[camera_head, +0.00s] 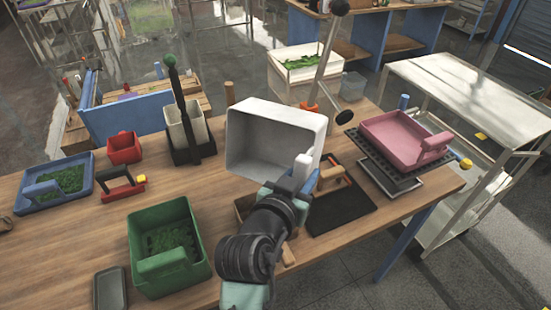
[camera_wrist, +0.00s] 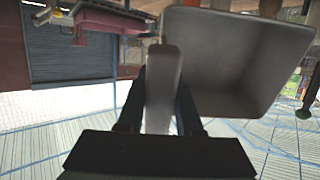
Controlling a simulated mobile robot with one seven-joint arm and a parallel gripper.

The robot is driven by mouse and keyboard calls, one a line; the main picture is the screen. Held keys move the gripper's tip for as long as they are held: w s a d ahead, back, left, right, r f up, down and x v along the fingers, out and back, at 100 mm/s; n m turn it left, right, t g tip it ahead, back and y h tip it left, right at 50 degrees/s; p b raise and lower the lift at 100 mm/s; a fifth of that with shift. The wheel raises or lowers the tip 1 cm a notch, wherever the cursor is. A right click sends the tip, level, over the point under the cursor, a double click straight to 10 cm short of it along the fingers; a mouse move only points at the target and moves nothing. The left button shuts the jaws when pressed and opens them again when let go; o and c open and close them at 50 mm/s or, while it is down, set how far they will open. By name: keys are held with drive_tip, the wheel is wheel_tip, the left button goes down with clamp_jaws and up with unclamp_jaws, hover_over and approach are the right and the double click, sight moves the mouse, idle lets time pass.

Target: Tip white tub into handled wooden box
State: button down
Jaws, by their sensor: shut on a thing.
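The white tub (camera_head: 270,138) is tilted well over above the middle of the table, its open side turned toward the head camera. Its inside looks bare. My gripper (camera_head: 302,175) is shut on the tub's pale handle at its lower right. In the wrist view my gripper (camera_wrist: 160,95) has a finger on each side of that handle, and the tub (camera_wrist: 235,60) hangs to the right. A wooden box (camera_head: 243,205) shows in part below the tub; my wrist and the tub hide most of it, and its handle cannot be made out clearly.
A green bin (camera_head: 140,235) with green bits stands at the front left. A blue tray (camera_head: 35,196) and red box (camera_head: 124,147) are further left. A black stand with a green-topped lever (camera_head: 172,90) is behind. A black mat (camera_head: 345,205) and pink tub (camera_head: 385,140) are right.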

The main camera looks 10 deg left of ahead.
sight(305, 156)
drive_tip(key=shift+r+g+y+p, duration=0.25)
drive_tip(key=shift+r+g+p, duration=0.5)
drive_tip(key=shift+p, duration=1.75)
drive_tip(key=shift+r+g+y+p, duration=0.35)
drive_tip(key=shift+g+p, duration=0.6)
drive_tip(key=shift+p, duration=1.5)
drive_tip(key=g+p, duration=0.1)
drive_tip(key=p, duration=0.2)
drive_tip(key=r+g+p, duration=0.1)
drive_tip(key=g+p, duration=0.1)
drive_tip(key=p, duration=0.2)
drive_tip(key=shift+r+y, duration=0.1)
drive_tip(key=shift+y, duration=0.2)
drive_tip(key=shift+w+r+g+p, duration=0.15)
drive_tip(key=shift+g+p, duration=0.25)
drive_tip(key=shift+p, duration=0.2)
drive_tip(key=shift+g+y, duration=0.3)
drive_tip(key=shift+g, duration=0.8)
drive_tip(key=g, duration=0.1)
drive_tip(key=g+y, duration=0.1)
drive_tip(key=g, duration=0.1)
drive_tip(key=shift+r, duration=0.4)
drive_tip(key=shift+r+g+b, duration=0.15)
drive_tip(key=shift+g+b, duration=0.55)
drive_tip(key=shift+g, duration=0.2)
